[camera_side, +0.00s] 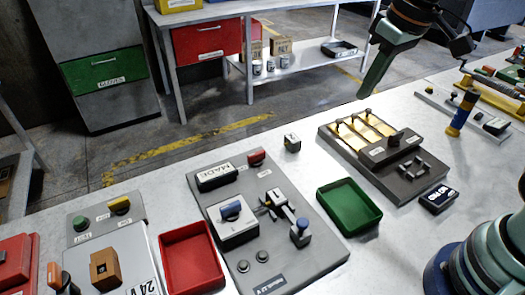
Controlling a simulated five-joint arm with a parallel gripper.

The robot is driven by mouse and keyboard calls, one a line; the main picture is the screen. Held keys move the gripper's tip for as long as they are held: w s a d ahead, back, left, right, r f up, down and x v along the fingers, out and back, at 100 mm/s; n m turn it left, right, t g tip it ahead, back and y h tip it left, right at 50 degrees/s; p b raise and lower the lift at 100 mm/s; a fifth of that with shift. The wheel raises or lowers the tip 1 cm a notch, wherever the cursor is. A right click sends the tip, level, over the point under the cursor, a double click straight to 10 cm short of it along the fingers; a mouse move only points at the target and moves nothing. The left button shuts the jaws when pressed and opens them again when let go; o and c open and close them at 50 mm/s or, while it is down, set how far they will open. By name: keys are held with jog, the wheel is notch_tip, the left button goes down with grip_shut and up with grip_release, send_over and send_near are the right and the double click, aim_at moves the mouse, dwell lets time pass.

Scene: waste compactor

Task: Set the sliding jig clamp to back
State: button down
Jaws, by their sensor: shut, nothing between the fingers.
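The dark grey jig (413,187) lies on the bench at the right of centre. It has gold-coloured slots (371,131) with small dark pegs along its back part. A grey labelled bar with a black knob (397,138), which looks like the sliding clamp, lies across the jig just in front of the slots. The label is too small to read. My gripper (362,95) hangs above and behind the jig, its dark green fingers pointing down. It is shut and empty, apart from the clamp.
A green tray (346,222) and a dark labelled block (439,198) lie near the jig. A grey panel (325,240) with switches and a lever lies left of the green tray. A blue and yellow post (461,116) stands to the right. A small box (292,142) stands left of the jig.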

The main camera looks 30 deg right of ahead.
jog(key=w+a+f+n+g+h, duration=0.1)
jog(key=a+f+n+g, duration=0.1)
jog(key=a, duration=0.8)
jog(key=w+a+f+n+g+h, duration=0.1)
jog(key=a+f+g, duration=0.2)
jog(key=a+f, duration=0.3)
jog(key=shift+w+a+f+n+g+h, duration=0.25)
jog(key=shift+w+a+n+g+h, duration=0.15)
jog(key=shift+a, duration=1.9)
jog(key=shift+f, duration=0.1)
send_near(295, 225)
jog(key=w+f, duration=0.1)
jog(key=w+a+f, duration=0.1)
jog(key=f, duration=0.1)
jog(key=shift+w+f, duration=0.2)
jog(key=shift+s+d+f, duration=0.25)
jog(key=shift+s+d, duration=0.2)
jog(key=shift+s, duration=0.35)
jog(key=shift+s+d+f, duration=0.1)
jog(key=shift+s+d, duration=0.15)
jog(key=shift+s, duration=0.25)
jog(key=shift+s+d+f, duration=0.1)
jog(key=shift+s+d, duration=0.15)
jog(key=shift+s, duration=0.2)
